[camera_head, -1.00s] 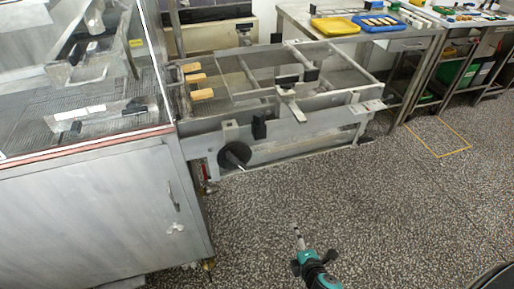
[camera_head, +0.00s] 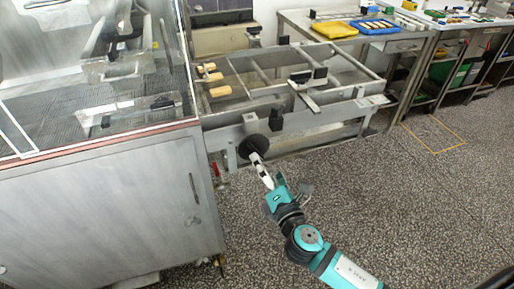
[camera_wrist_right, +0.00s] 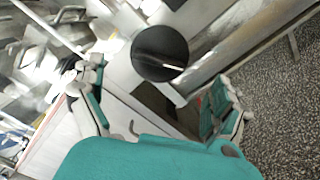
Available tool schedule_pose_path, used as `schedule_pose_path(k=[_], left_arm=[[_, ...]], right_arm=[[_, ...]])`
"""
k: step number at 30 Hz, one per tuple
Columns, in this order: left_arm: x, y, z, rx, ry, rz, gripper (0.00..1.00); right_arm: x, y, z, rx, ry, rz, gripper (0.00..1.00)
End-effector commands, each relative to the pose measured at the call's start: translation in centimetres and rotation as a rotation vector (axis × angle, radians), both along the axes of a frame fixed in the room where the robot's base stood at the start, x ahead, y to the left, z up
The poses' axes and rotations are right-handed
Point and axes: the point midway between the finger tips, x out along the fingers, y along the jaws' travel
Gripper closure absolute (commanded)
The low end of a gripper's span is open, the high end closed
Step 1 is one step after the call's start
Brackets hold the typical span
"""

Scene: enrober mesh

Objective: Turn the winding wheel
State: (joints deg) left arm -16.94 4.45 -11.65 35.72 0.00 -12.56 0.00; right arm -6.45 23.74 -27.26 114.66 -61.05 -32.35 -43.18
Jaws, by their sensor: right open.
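The winding wheel (camera_head: 251,150) is a black disc on the front side of the metal conveyor frame. It also shows in the wrist view (camera_wrist_right: 158,48), ahead of the fingers, with a thin pale handle sticking out of it. My right gripper (camera_head: 261,168) reaches up to the wheel's lower edge in the head view and partly covers it. In the wrist view the right gripper (camera_wrist_right: 155,95) is open, its two fingers wide apart with nothing between them. I cannot tell whether it touches the handle. My left gripper is not in view.
The conveyor frame (camera_head: 330,118) extends right of the glass-sided machine (camera_head: 100,200). Wooden-looking blocks (camera_head: 220,91) lie at its left end. Tables with a yellow tray (camera_head: 334,29) and a blue tray (camera_head: 374,27) stand behind. The speckled floor (camera_head: 430,210) at right is clear.

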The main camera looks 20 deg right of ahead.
Motion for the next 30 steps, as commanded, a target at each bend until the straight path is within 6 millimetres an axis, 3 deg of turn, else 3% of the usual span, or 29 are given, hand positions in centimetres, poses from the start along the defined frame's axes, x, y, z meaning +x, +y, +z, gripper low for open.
schedule_pose_path(k=[3, 10, 15, 23, 30], left_arm=[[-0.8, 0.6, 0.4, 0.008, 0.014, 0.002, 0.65], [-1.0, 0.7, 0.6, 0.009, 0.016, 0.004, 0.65], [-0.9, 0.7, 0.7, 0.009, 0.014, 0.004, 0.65], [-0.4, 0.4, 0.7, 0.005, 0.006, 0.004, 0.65], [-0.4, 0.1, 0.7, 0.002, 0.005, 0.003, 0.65]], right_arm=[[2.7, 0.1, 0.2, 0.000, -0.002, 0.000, 0.00], [6.3, 0.2, 0.0, 0.001, 0.001, 0.001, 0.00], [7.3, 0.3, 0.0, 0.002, 0.001, 0.001, 0.00], [7.5, 0.3, -0.1, 0.002, 0.002, 0.001, 0.00], [7.5, 0.3, -0.1, 0.002, 0.001, 0.000, 0.27]])
